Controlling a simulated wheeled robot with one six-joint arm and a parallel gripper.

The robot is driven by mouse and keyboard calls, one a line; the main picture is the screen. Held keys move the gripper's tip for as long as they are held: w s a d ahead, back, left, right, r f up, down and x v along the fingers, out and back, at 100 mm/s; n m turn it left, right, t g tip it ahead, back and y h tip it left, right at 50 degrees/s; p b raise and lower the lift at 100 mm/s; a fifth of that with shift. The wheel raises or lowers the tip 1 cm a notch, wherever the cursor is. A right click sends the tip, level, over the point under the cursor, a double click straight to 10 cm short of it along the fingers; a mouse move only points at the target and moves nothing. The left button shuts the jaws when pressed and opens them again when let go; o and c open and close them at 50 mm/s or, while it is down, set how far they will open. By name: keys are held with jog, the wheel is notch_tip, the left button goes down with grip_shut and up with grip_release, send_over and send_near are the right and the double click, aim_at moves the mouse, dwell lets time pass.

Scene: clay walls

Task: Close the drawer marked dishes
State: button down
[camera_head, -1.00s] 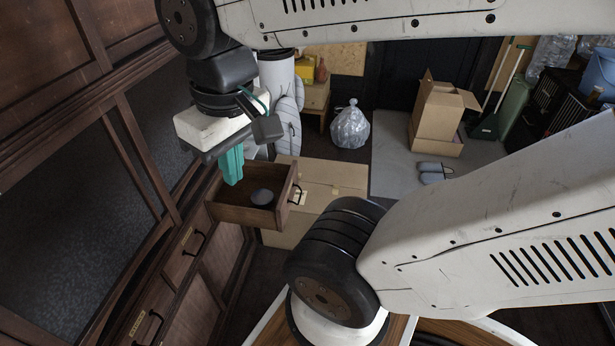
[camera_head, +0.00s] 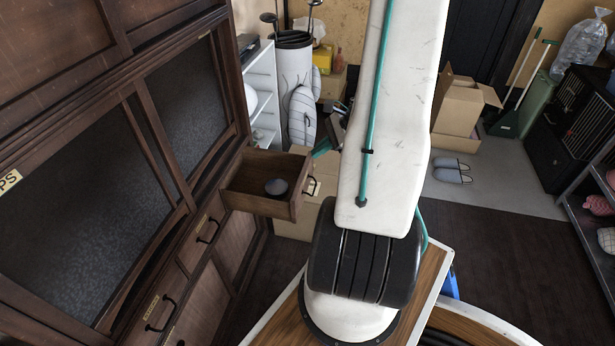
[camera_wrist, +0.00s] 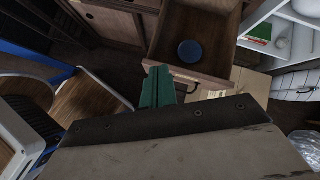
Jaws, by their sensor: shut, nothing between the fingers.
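A wooden drawer (camera_head: 243,203) stands pulled out of the dark cabinet, with a dark round dish (camera_head: 276,187) inside. Its front has a dark handle and a small label (camera_head: 314,186) too small to read. In the wrist view the open drawer (camera_wrist: 215,62) is ahead, with the dish (camera_wrist: 191,51) in it. My gripper (camera_wrist: 158,86) is shut and empty, its teal fingers by the left part of the drawer front. I cannot tell whether they touch it. In the head view only a bit of teal finger (camera_head: 322,148) shows past the drawer's far corner; my arm hides the rest.
The cabinet (camera_head: 120,170) fills the left, with shut labelled drawers (camera_head: 160,308) nearer me. A cardboard box (camera_head: 292,226) stands beneath and behind the open drawer. White shelves (camera_head: 262,90) and a golf bag (camera_head: 296,75) stand beyond. Grey slippers (camera_head: 452,170) lie on the floor at right.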

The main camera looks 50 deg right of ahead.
jog(key=s+d+f+m+t+h, duration=0.1)
jog(key=s+d+f+m+h, duration=0.1)
jog(key=s+d+f+m, duration=0.5)
jog(key=n, duration=0.1)
send_near(303, 183)
jog(key=shift+t, duration=0.3)
jog(key=shift+s+x, duration=0.2)
jog(key=shift+x, duration=2.65)
jog(key=shift+a+f, duration=0.1)
jog(key=shift+a, duration=0.05)
